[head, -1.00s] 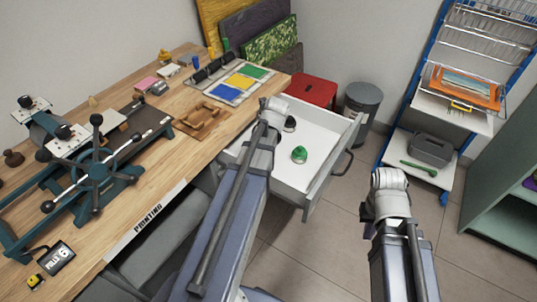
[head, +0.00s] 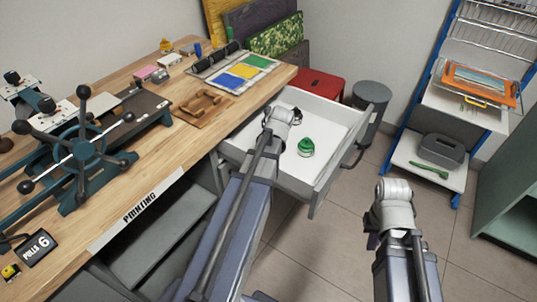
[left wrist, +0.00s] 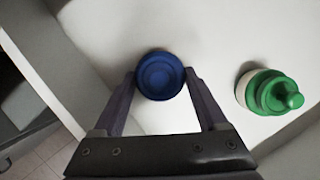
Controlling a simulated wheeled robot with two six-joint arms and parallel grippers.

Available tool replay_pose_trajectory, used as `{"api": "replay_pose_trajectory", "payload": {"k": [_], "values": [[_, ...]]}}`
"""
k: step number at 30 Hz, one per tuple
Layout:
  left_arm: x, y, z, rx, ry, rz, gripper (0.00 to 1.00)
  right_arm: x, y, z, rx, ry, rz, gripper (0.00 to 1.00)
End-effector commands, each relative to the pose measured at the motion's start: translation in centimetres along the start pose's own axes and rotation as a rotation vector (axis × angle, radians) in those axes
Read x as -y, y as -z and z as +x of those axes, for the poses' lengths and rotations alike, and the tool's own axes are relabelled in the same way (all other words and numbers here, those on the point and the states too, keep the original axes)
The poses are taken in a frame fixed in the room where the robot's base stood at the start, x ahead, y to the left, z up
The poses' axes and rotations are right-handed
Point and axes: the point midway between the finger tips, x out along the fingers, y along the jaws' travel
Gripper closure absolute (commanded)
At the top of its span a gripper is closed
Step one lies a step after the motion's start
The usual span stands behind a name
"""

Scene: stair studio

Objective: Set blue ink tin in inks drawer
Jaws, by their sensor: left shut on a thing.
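The blue ink tin (left wrist: 160,76) shows in the left wrist view, round and seen from above. My left gripper (left wrist: 159,82) has one finger on each side of it and is shut on it, over the white floor of the drawer. I cannot tell whether the tin touches that floor. The inks drawer (head: 278,168) is pulled open at the bench's right end. My left wrist reaches over it in the head view and hides the blue tin. My right gripper (head: 373,241) hangs over the floor, right of the drawer; its jaws are not clear.
A green tin (head: 305,148) stands in the drawer; it also shows in the left wrist view (left wrist: 270,92), right of the blue tin. A dark-topped thing (head: 297,116) is partly hidden by my left wrist. A red stool (head: 318,85) and grey bin (head: 371,98) stand behind the drawer.

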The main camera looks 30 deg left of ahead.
Motion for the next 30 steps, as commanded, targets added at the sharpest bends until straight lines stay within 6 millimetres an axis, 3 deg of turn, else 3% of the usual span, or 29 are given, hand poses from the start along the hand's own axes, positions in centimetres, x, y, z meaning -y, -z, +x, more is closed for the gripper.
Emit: {"api": "replay_pose_trajectory", "payload": {"k": [10, 11, 16, 30], "values": [[0.0, 0.11, 0.3, 0.001, 0.0, 0.0, 1.0, 0.03, 0.02, 0.32, 0.0, 0.0, 0.0, 1.0], [0.0, 0.06, 0.15, 0.0, 0.0, 0.0, 0.21, 0.01, 0.01, 0.16, 0.0, 0.0, 0.0, 1.0], [0.0, 0.05, 0.12, 0.0, 0.0, 0.0, 0.02, 0.01, 0.01, 0.13, 0.0, 0.0, 0.0, 1.0], [-0.02, -0.13, -0.64, 0.0, 0.0, 0.0, 0.0, -0.06, -0.04, -0.64, 0.0, 0.0, 0.0, 1.0]]}}
